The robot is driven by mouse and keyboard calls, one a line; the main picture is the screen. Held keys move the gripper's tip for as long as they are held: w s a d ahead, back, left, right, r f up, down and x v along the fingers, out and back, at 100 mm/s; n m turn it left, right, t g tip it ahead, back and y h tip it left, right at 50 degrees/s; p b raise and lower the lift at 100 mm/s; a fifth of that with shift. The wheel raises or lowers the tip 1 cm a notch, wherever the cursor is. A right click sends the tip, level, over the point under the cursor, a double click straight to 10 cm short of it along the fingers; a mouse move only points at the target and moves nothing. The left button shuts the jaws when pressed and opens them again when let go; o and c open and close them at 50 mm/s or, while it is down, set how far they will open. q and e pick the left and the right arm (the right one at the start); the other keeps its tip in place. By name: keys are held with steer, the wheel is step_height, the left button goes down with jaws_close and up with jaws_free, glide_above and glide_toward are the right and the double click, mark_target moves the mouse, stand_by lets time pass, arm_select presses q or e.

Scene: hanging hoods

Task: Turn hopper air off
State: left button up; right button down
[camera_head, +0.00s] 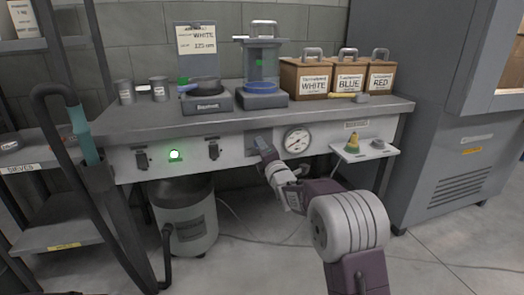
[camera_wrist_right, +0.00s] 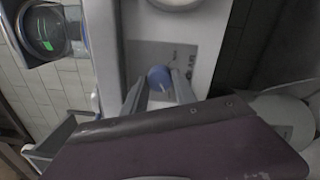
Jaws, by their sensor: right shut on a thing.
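The hopper air control shows in the right wrist view as a blue rounded knob or lever end (camera_wrist_right: 160,77) on a pale panel, beside partly readable lettering that seems to say "AIR". My right gripper (camera_wrist_right: 162,97) is shut on this blue part, with a finger on each side. In the head view my right gripper (camera_head: 264,147) is at the bench's front panel (camera_head: 240,151), just left of the round gauge (camera_head: 297,140), and it hides the control there. How far the control is turned cannot be told. My left gripper is not in view.
The panel also carries a green lit lamp (camera_head: 174,155) and dark switches (camera_head: 213,149). A small shelf (camera_head: 364,151) juts out right of the gauge. A hose (camera_head: 68,150) and a grey drum (camera_head: 186,213) stand at the left. Wooden boxes (camera_head: 305,79) line the benchtop.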

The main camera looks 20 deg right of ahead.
steer(key=shift+n, duration=0.3)
steer(key=shift+f, duration=0.1)
steer(key=c, duration=1)
jaws_free()
steer(key=shift+s, duration=0.1)
steer(key=s+p, duration=0.2)
steer(key=s, duration=0.7)
steer(key=shift+d+f, duration=0.2)
